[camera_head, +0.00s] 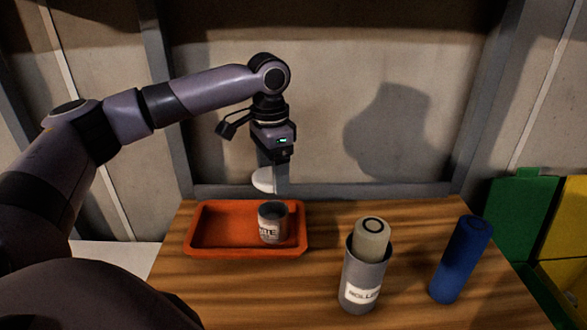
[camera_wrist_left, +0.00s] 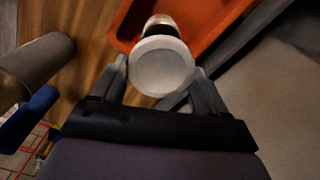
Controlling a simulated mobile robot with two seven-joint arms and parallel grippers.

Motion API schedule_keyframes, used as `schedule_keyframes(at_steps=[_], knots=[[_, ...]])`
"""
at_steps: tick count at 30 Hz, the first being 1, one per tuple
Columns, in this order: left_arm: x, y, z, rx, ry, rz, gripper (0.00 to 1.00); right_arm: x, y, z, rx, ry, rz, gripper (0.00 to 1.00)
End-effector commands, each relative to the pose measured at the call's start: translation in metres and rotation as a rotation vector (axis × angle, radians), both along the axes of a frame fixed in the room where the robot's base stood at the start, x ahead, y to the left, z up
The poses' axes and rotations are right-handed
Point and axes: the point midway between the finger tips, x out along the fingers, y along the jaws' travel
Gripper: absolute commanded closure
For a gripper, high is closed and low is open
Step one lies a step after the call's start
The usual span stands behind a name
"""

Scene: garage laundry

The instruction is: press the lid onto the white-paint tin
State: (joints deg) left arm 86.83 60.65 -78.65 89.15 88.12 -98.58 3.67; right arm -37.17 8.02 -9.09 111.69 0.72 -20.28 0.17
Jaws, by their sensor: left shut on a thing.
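The white-paint tin (camera_head: 271,222) stands upright in the right part of the orange tray, with a label on its front and a dark open top. My left gripper (camera_head: 270,183) is shut on the white round lid (camera_head: 263,181) and holds it in the air above and behind the tin. In the left wrist view the lid (camera_wrist_left: 161,66) sits between the two fingertips (camera_wrist_left: 161,75). It hides most of the tin (camera_wrist_left: 161,24) beyond it. My right gripper is in neither view.
The orange tray (camera_head: 215,249) lies at the left of the wooden table. A grey holder (camera_head: 361,278) labelled as a roller, with a pale cylinder inside, and a blue cylinder (camera_head: 460,260) stand to the right. Green and yellow bins (camera_head: 523,218) are beyond the table's right edge.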

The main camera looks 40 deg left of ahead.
Motion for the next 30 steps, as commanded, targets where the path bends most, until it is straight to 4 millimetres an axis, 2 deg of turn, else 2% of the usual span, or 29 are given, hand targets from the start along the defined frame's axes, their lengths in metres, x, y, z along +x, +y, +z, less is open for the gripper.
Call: schedule_keyframes(at_steps=[8, 22, 30], knots=[[-0.003, 0.007, -0.008, 0.0, 0.002, 0.02, 0.54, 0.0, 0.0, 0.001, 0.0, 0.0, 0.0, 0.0], [-0.003, 0.007, -0.052, -0.001, 0.003, 0.02, 0.54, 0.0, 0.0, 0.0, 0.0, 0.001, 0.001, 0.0], [-0.003, 0.007, -0.064, 0.0, 0.001, 0.018, 0.54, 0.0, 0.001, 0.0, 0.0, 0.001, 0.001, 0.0]])
